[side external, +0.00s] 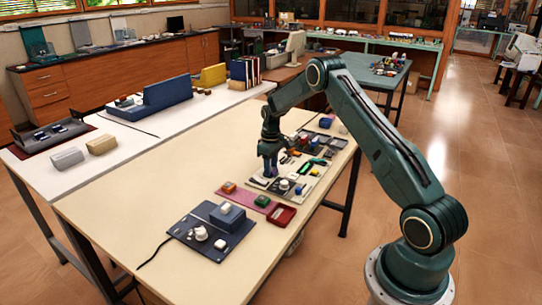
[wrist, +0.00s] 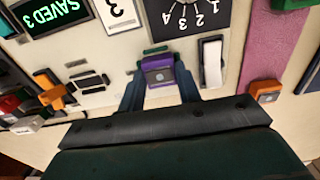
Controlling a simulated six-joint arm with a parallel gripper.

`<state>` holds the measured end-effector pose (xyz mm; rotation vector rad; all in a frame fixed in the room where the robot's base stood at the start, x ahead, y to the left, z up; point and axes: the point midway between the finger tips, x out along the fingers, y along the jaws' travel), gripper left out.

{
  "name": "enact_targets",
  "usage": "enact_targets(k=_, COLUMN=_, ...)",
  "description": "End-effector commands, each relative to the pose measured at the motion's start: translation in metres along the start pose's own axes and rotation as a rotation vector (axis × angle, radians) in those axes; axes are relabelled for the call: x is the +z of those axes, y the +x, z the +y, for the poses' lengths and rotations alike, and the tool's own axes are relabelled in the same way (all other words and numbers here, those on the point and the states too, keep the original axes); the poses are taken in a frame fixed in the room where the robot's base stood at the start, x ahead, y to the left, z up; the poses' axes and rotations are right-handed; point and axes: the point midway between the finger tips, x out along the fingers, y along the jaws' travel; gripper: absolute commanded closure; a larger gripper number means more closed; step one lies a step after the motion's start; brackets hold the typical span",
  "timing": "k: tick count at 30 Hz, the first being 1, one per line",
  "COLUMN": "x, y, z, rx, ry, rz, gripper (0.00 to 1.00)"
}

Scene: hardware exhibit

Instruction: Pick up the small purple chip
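The small purple chip (wrist: 160,76) lies in the middle of the wrist view, with a pale mark on its face. My gripper (wrist: 161,84) has one finger on each side of the chip. The fingers stand close to its sides, but I cannot tell whether they press on it. In the side view my gripper (side external: 269,172) points down at the tabletop among the small parts, and a bit of purple shows at its fingertips. The chip's underside is hidden, so I cannot tell whether it rests on the surface.
A white switch (wrist: 212,62) stands close right of the chip, and a dial plate (wrist: 192,20) lies beyond it. Small dark bars (wrist: 90,82) and an orange part (wrist: 52,88) lie to the left. A pink strip (wrist: 262,50) runs at right. The near-left tabletop (side external: 140,200) is clear.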

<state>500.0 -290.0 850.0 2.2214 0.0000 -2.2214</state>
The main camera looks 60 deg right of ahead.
Motion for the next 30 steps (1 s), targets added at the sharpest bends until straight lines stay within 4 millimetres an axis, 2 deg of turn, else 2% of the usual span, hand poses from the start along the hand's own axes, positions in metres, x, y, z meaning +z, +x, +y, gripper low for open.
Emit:
enact_targets(k=8, x=0.0, y=-0.007, z=0.0, rx=0.0, ry=0.0, rz=0.001, gripper=0.85)
enact_targets(k=30, x=0.0, y=-0.049, z=0.0, rx=0.001, ry=0.0, rz=0.002, gripper=0.85)
